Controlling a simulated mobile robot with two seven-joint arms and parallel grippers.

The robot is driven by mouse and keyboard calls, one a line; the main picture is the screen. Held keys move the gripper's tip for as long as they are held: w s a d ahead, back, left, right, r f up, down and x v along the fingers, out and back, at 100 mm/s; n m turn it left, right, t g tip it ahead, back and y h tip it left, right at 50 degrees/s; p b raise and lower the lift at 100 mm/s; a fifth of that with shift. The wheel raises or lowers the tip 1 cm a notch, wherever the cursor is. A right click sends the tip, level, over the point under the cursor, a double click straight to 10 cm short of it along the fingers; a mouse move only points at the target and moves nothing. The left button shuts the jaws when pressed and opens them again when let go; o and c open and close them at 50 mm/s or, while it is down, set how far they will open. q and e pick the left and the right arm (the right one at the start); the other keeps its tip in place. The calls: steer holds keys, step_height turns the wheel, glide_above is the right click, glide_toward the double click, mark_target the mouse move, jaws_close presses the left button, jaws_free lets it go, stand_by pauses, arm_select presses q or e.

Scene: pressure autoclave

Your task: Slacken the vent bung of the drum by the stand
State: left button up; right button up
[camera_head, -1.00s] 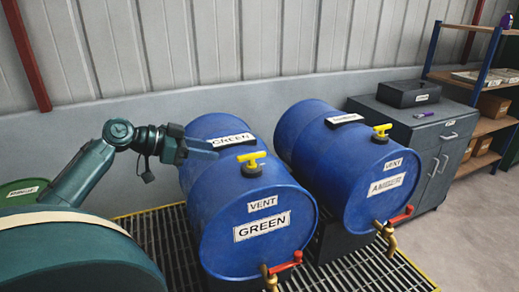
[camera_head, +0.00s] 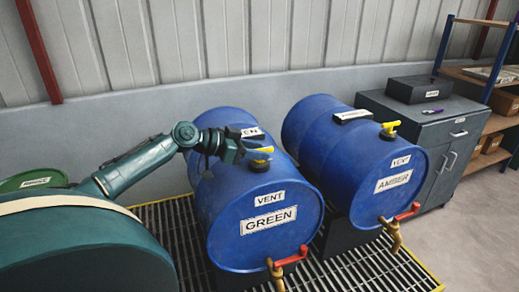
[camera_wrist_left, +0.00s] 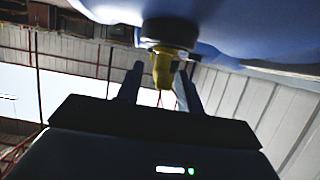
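A blue drum labelled GREEN (camera_head: 238,230) lies on its side, with a yellow-handled vent bung (camera_head: 263,150) on a black collar on top. A second blue drum labelled AMBER (camera_head: 350,196) lies to its right, with its own yellow vent bung (camera_head: 390,127). My left gripper (camera_head: 250,149) is at the GREEN drum's bung and partly covers its handle. In the left wrist view the yellow handle (camera_wrist_left: 163,68) lies between the tips of the left gripper (camera_wrist_left: 160,80). The fingers are apart, with a gap on the left side of the handle. My right gripper is not in view.
Both drums rest above a yellow-edged grating (camera_head: 160,218). Brass taps with red levers (camera_head: 292,256) stick out from their front ends. A grey cabinet (camera_head: 448,150) carries a black box (camera_head: 416,89).

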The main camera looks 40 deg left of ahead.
arm_select(q)
steer(key=shift+w+d+f, duration=0.2)
steer(key=shift+w+d, duration=0.1)
steer(key=shift+w, duration=0.2)
jaws_close()
